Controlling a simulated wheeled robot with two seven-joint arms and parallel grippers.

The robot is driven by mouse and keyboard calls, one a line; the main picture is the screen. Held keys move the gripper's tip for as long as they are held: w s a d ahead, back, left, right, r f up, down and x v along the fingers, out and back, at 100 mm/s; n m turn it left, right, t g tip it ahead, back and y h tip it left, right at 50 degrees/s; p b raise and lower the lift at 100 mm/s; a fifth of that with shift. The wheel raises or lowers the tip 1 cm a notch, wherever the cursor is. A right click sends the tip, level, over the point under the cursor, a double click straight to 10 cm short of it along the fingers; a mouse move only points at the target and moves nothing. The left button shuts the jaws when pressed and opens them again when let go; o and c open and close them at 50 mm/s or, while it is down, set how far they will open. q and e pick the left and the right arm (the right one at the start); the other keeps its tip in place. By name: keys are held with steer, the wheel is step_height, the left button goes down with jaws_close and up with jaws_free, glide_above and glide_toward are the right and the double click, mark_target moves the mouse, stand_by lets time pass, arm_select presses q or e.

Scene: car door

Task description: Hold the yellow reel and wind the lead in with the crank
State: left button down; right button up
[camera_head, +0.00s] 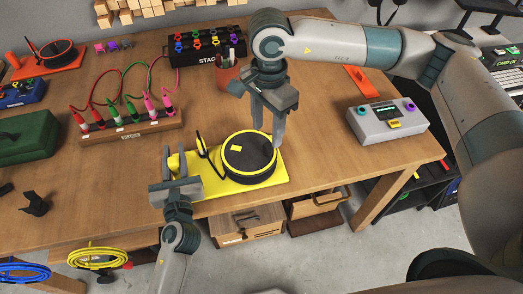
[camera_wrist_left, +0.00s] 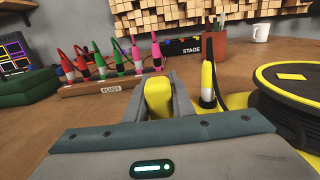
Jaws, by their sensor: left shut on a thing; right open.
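The yellow reel has a flat yellow base (camera_head: 225,183) and a round black drum with a yellow rim (camera_head: 249,151), near the table's front edge. A small yellow mark (camera_head: 237,149) shows on the drum's top. My left gripper (camera_head: 176,172) is shut on a yellow handle (camera_wrist_left: 159,97) at the base's left end. My right gripper (camera_head: 268,142) is open, pointing down over the drum's far right side. Whether it touches the drum is unclear.
A wooden block with several coloured plugs (camera_head: 128,130) stands left. A grey control box (camera_head: 388,122) is at the right, a pen cup (camera_head: 226,78) and black stage box (camera_head: 207,45) behind. An orange-based reel (camera_head: 58,54) is far left. The table's front edge is close.

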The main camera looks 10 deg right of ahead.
arm_select(q)
steer(key=c, duration=1.4)
jaws_free()
steer(key=shift+c, duration=0.2)
steer(key=shift+s, duration=0.1)
steer(key=s, duration=1.1)
steer(key=shift+s, duration=0.4)
steer(key=a+r+p, duration=0.4)
steer(key=r+p, duration=0.5)
steer(key=p, duration=0.1)
steer(key=shift+w, duration=0.45)
arm_select(e)
step_height(320, 180, up, 10)
steer(key=shift+r, duration=0.15)
arm_select(q)
steer(key=shift+f, duration=0.1)
